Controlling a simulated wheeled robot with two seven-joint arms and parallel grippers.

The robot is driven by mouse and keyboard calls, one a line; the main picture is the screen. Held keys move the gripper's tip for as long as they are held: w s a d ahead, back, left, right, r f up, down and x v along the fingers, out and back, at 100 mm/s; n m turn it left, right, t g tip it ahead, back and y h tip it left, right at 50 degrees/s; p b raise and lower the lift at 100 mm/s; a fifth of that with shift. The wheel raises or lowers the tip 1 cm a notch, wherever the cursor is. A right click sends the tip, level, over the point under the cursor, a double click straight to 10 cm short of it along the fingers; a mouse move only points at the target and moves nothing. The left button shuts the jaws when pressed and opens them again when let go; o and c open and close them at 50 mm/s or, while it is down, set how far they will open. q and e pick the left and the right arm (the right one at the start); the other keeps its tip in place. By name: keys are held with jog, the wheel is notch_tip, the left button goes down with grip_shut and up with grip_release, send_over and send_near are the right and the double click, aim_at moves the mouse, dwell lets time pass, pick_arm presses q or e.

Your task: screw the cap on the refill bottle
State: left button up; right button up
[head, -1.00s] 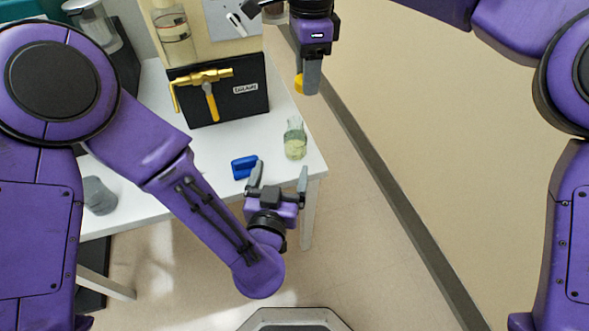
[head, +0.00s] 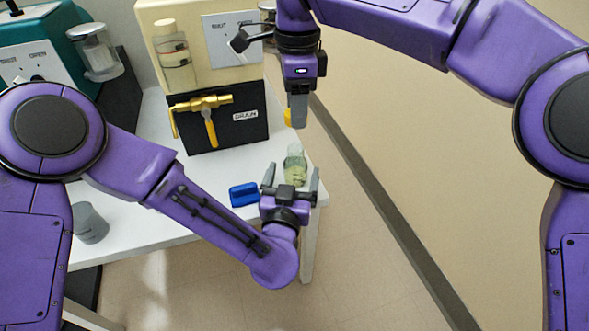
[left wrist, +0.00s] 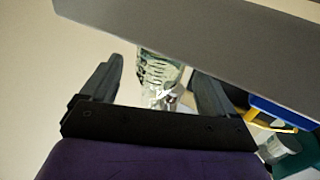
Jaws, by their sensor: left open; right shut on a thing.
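The refill bottle (head: 295,168) is clear with pale green contents and stands upright near the right end of the white table (head: 213,165). My left gripper (head: 291,178) is open, with its fingers at either side of the bottle's near part. In the left wrist view the bottle (left wrist: 158,72) shows between the two spread fingers; I cannot tell whether they touch it. My right gripper (head: 297,112) points down above and behind the bottle, shut on the yellow cap (head: 288,117). Its fingers hide most of the cap, which is apart from the bottle.
A blue block (head: 244,194) lies just left of my left gripper. A black drain panel (head: 240,133) with a yellow-handled brass valve (head: 208,115) stands behind. A grey cup (head: 89,223) is at the table's left. Right of the table is open floor.

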aim_at(296, 162)
pick_arm(q)
jog(key=shift+w+d, duration=0.2)
jog(key=shift+w, duration=0.9)
jog(key=shift+w+d, duration=0.2)
jog(key=shift+w, duration=0.9)
jog(key=c, duration=1.5)
pick_arm(e)
jog(key=shift+f, duration=2.5)
jog(key=shift+f, duration=0.9)
jog(key=shift+f, duration=0.5)
